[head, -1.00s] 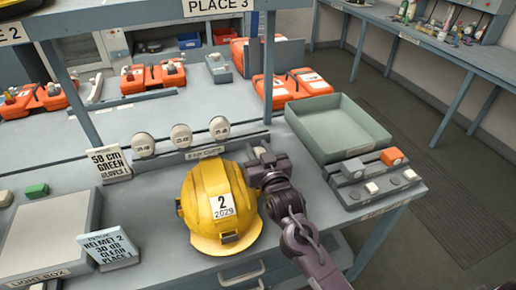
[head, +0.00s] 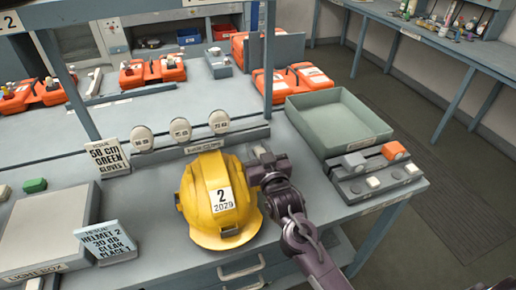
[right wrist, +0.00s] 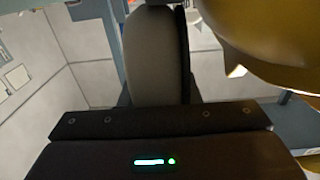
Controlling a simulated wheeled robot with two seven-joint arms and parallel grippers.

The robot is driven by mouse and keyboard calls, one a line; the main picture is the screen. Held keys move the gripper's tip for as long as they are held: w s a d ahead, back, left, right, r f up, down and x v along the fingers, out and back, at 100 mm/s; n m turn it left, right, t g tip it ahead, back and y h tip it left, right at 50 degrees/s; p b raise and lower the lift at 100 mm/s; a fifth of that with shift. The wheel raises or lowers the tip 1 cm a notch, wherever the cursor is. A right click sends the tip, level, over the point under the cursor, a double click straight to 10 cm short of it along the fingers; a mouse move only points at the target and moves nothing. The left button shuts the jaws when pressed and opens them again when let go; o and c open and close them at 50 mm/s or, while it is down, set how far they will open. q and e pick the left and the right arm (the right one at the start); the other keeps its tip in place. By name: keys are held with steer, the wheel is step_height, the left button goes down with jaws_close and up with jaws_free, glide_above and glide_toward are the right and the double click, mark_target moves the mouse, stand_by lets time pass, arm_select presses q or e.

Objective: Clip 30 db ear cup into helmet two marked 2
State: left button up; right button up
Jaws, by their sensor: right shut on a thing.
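The yellow helmet (head: 195,205) marked 2 and 2029 stands on the bench in the middle of the head view. My right gripper (head: 258,172) is at the helmet's right side, close against it. In the right wrist view it is shut on a grey ear cup (right wrist: 153,60) with a black rim, beside the yellow helmet shell (right wrist: 275,45). The gripper hides this cup in the head view, and I cannot tell whether it is clipped in. Its marking is not visible. My left gripper is not in view.
A rack behind the helmet holds three pale ear cups (head: 180,130). A green-grey tray (head: 335,125) and a block with switches (head: 375,172) stand to the right. Order cards (head: 105,243) and a light box (head: 45,235) are at left.

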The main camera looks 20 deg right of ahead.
steer(key=shift+f, duration=0.35)
steer(key=o, duration=1.2)
steer(key=shift+s, duration=0.1)
steer(key=shift+s+b, duration=0.3)
steer(key=s+b, duration=0.1)
steer(key=s, duration=0.6)
